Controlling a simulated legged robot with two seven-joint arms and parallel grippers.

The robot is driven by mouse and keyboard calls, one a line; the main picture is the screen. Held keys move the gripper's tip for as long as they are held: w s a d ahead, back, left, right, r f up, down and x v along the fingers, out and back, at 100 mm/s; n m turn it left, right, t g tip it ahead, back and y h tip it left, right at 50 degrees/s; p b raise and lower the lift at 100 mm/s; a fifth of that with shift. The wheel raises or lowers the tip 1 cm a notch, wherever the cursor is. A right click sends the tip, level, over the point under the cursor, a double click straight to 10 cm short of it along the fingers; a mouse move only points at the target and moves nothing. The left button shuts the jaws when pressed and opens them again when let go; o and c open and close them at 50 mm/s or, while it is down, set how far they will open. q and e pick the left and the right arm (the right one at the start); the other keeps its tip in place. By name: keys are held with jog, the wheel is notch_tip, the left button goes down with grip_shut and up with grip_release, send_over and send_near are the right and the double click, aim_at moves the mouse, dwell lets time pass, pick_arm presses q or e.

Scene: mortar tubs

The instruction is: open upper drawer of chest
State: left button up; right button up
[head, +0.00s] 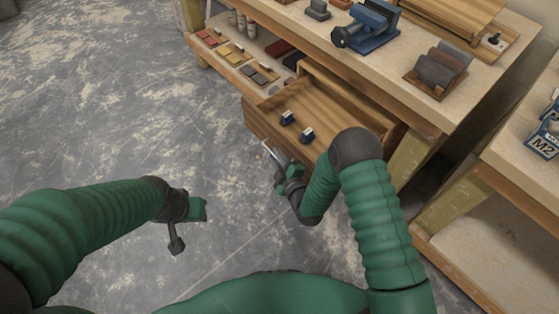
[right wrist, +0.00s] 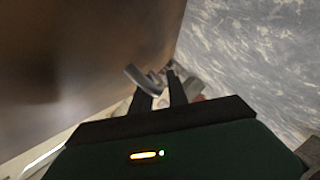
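The wooden drawer (head: 322,118) of the chest is pulled out from under the workbench, and its inside shows from above. Two small blue-and-white items lie in it. My right gripper (head: 268,152) is low in front of the drawer's front panel. In the right wrist view its two dark fingers (right wrist: 161,90) stand apart, with a gap between them. A grey metal handle (right wrist: 143,76) is at the fingertips beside the brown drawer front (right wrist: 70,70); whether it touches them is unclear. My left gripper (head: 186,222) hangs over the floor, away from the chest; its fingers are unclear.
The workbench top (head: 395,68) carries a blue vise (head: 368,27) and a wooden holder with grey blocks (head: 440,70). A shelf with coloured samples (head: 232,52) lies left of the drawer. Another bench (head: 520,165) stands at right. The grey floor at left is clear.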

jog(key=p+v, duration=0.4)
jog(key=v, duration=1.2)
jog(key=shift+s+f, duration=0.15)
jog(key=shift+s, duration=0.25)
jog(key=shift+d, duration=0.15)
